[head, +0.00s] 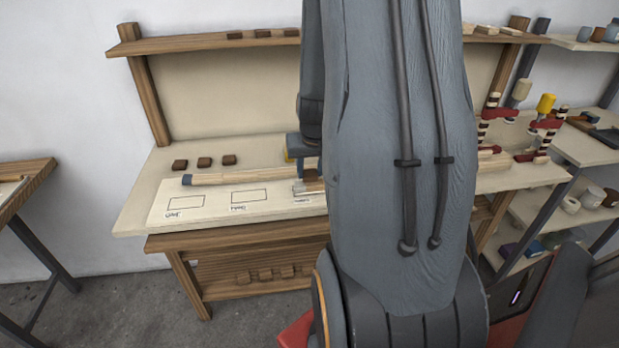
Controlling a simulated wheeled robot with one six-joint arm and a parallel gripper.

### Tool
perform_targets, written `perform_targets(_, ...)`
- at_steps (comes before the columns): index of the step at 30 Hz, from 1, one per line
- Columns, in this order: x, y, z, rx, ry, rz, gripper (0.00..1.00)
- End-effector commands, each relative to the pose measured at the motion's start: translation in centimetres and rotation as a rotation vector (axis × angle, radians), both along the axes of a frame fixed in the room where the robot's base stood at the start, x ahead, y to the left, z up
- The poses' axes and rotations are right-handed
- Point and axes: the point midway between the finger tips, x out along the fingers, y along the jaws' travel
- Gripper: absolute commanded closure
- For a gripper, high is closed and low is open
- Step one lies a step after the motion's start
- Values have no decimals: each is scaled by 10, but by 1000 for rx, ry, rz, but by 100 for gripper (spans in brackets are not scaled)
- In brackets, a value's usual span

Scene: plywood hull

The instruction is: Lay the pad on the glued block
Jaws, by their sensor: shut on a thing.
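Part of my gripper (308,170) shows at the left edge of my arm, low over the workbench (140,212). It is shut on a small brown piece (311,186), mostly hidden by my arm; I cannot tell whether this is the pad. The piece is over or beside the third marked rectangle on a pale board (218,208). Three dark brown blocks stand at the back left of the bench: left (180,165), middle (204,162) and right (229,160). I cannot make out the glued block.
A wooden bar with a dark end (240,177) lies behind the rectangles. Red clamps (545,124) stand at the right. An upper shelf (205,41) spans the bench back. Another table (25,185) is at left, a shelf rack (585,145) at right. My arm hides the bench's middle.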

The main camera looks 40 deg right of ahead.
Motion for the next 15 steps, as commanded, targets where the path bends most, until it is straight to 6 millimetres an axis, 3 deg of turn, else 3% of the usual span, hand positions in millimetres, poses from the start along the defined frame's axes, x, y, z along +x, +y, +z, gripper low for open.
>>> perform_targets(5,0,-1,-16,-1,-1,-2,87)
perform_targets(15,0,-1,-17,-2,-1,-1,87)
